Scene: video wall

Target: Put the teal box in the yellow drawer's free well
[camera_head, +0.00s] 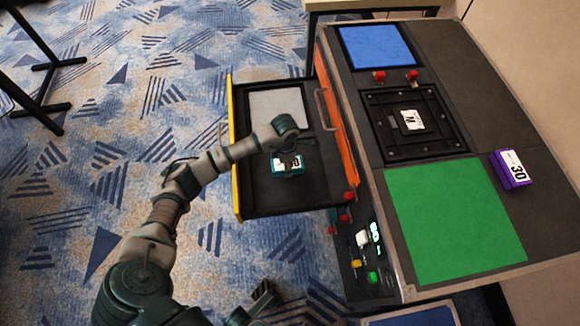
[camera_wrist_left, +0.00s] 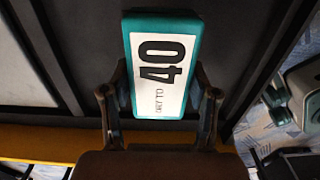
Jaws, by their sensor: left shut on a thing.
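The teal box (camera_head: 287,170) has a white label reading 40, seen large in the left wrist view (camera_wrist_left: 163,70). My left gripper (camera_head: 288,153) is shut on its sides, with one finger on each side in the wrist view (camera_wrist_left: 160,100). The box is over the dark, empty-looking part of the open yellow drawer (camera_head: 236,160); I cannot tell whether it touches the floor. A grey panel (camera_head: 277,107) fills the drawer's other part; a dark divider (camera_wrist_left: 72,60) runs between them. Dark fingers at the bottom edge, seemingly my right gripper (camera_head: 262,298), are partly cut off.
The bench top right of the drawer has a blue panel (camera_head: 376,46), a black framed recess with a white N block (camera_head: 411,120), a green panel (camera_head: 452,220) and a purple box (camera_head: 510,169) labelled 30. An orange drawer front (camera_head: 338,115) and red knobs line the bench side.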

